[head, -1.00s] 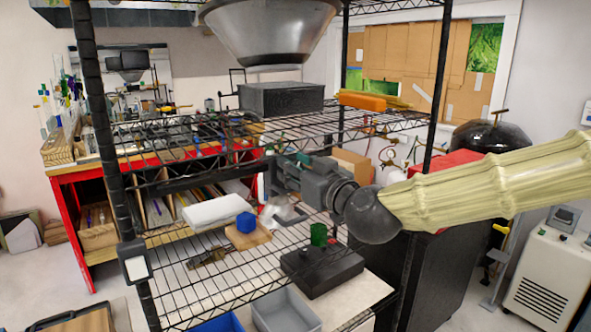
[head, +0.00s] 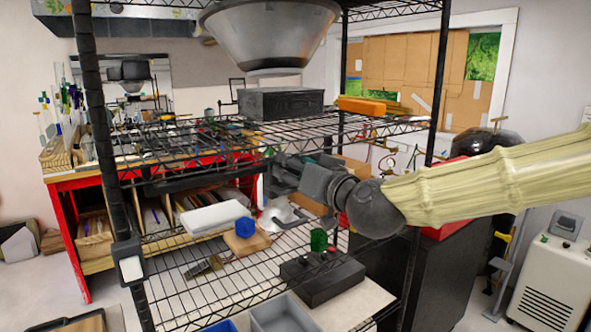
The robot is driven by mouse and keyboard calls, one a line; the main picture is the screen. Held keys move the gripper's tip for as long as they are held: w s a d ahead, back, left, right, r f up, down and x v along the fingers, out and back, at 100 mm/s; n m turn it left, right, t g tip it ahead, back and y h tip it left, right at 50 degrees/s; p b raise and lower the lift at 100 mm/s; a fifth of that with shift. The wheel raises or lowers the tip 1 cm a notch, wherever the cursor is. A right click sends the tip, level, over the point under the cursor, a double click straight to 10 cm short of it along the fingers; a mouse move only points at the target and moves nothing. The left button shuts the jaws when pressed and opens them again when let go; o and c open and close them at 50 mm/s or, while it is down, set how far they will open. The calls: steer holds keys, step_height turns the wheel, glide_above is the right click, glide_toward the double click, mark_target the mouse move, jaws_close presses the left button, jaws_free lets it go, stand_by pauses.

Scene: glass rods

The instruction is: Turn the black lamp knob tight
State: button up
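My gripper (head: 278,176) is above the lower wire shelf and points left, into the rack. Its dark fingers blend with the dark wire and objects behind them, so I cannot make out the gap between them or anything held. I cannot pick out a black lamp knob for sure; it may be hidden or too small. A black box (head: 325,283) with a green cylinder (head: 318,240) and small red parts on top stands on the lower shelf, below and right of my gripper, apart from it.
A rack post (head: 117,190) stands at left. The upper shelf (head: 350,128), bearing a dark box (head: 280,103), is above my gripper.

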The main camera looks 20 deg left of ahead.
stand_by(0.3)
steer(key=v, duration=1.2)
steer(key=shift+c, duration=0.5)
